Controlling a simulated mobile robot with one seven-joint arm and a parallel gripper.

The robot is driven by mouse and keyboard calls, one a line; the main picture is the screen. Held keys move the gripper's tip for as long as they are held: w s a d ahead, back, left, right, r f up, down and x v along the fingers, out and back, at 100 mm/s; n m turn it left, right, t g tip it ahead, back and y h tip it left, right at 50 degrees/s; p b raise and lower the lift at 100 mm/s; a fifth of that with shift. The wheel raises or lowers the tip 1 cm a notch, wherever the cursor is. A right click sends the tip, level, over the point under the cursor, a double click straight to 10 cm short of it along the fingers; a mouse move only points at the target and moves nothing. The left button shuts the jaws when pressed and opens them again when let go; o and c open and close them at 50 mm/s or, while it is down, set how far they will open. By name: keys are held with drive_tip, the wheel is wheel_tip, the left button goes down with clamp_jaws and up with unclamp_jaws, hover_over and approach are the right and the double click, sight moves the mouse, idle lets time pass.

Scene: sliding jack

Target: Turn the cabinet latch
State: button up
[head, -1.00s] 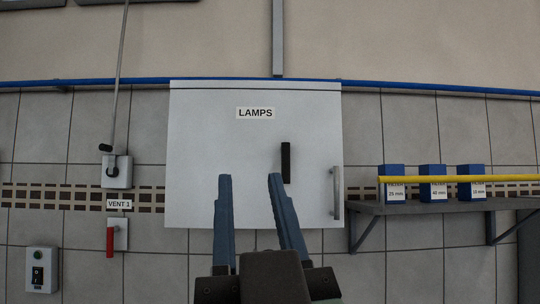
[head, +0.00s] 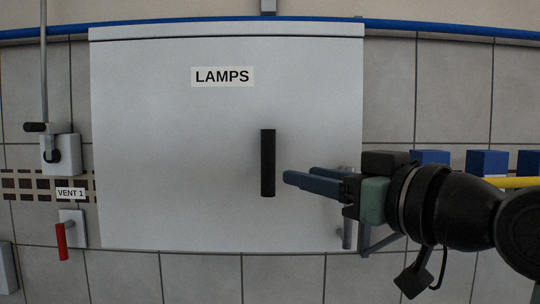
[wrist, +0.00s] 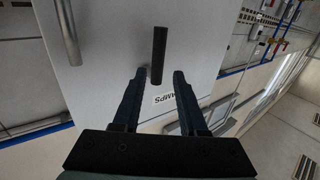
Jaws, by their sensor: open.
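The cabinet (head: 160,180) is a light grey box on the wall, labelled LAMPS, with its door closed. Its latch (head: 268,163) is a black upright bar on the door, right of the middle. In the wrist view the latch (wrist: 158,55) stands just beyond the fingertips, roughly between their lines. My gripper (head: 286,175) is open and empty, just right of the latch in the head view, and appears apart from it. In the wrist view my gripper (wrist: 159,75) points at the door. A grey door handle (head: 347,230) is partly hidden behind my gripper.
A grey crank box (head: 60,155) and a red lever (head: 61,241) by the VENT 1 label are on the left. Blue boxes (head: 487,163) and a yellow rail (head: 515,182) are at right, partly behind my arm. A blue pipe (head: 440,27) runs above.

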sight(272, 166)
drive_tip(key=p+x, duration=0.5)
drive_tip(key=x, duration=0.4)
drive_tip(key=shift+w+a+r, duration=0.1)
drive_tip(key=shift+w+a, duration=0.05)
drive_tip(key=shift+w, duration=0.2)
drive_tip(key=shift+w+a+f, duration=0.2)
drive_tip(key=shift+w+a, duration=0.05)
drive_tip(key=shift+w, duration=0.3)
clamp_jaws()
idle(0.4)
